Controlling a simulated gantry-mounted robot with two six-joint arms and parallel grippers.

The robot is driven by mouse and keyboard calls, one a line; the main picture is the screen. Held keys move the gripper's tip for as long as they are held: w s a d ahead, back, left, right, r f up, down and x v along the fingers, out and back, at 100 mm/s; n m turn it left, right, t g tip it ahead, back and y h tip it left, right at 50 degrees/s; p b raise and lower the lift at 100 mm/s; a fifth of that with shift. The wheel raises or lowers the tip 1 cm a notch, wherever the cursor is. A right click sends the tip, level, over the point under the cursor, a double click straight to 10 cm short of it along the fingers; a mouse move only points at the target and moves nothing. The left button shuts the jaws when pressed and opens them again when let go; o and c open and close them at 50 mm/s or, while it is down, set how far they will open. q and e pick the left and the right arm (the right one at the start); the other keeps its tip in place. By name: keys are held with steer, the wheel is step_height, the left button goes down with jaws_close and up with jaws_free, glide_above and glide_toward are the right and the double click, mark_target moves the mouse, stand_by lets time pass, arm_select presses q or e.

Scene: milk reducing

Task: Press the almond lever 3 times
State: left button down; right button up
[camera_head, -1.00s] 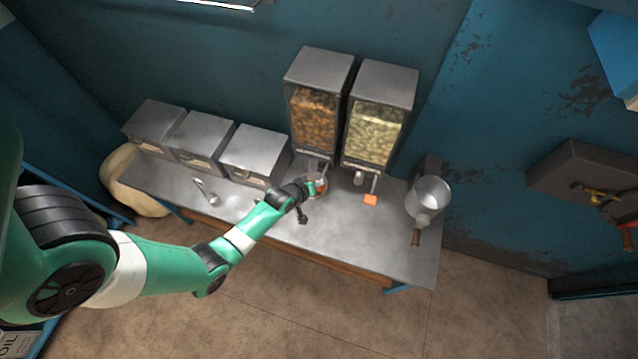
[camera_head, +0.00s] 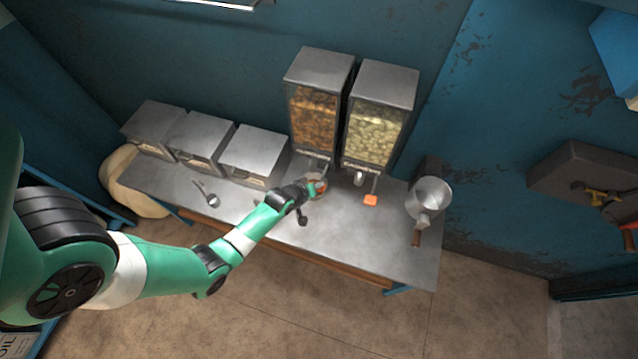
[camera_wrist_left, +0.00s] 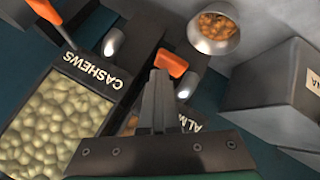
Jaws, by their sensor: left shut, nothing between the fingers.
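The almond dispenser (camera_head: 314,118), filled with brown nuts, stands at the back of the metal table. Its orange almond lever (camera_wrist_left: 172,63) shows in the left wrist view, just beyond my fingertips. My left gripper (camera_head: 306,187) is in front of this dispenser, shut and empty. In the left wrist view the closed fingers (camera_wrist_left: 158,78) point toward the lever and partly cover the ALMONDS label (camera_wrist_left: 187,122). I cannot tell whether they touch the lever. A metal bowl (camera_wrist_left: 213,47) holding some almonds is near the spout. My right gripper is not in view.
The cashew dispenser (camera_head: 373,130) stands right beside, with its own orange lever (camera_head: 371,199). Several metal boxes (camera_head: 254,152) line the table's left. A scoop (camera_head: 209,195) lies before them. A metal pot (camera_head: 430,196) is at the right. The table (camera_head: 350,245) is clear in front.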

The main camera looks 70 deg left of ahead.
arm_select(q)
steer(key=shift+r+p, duration=1.4)
steer(key=shift+r, duration=0.15)
step_height(320, 180, up, 5)
steer(key=p, duration=0.4)
steer(key=shift+p, duration=0.4)
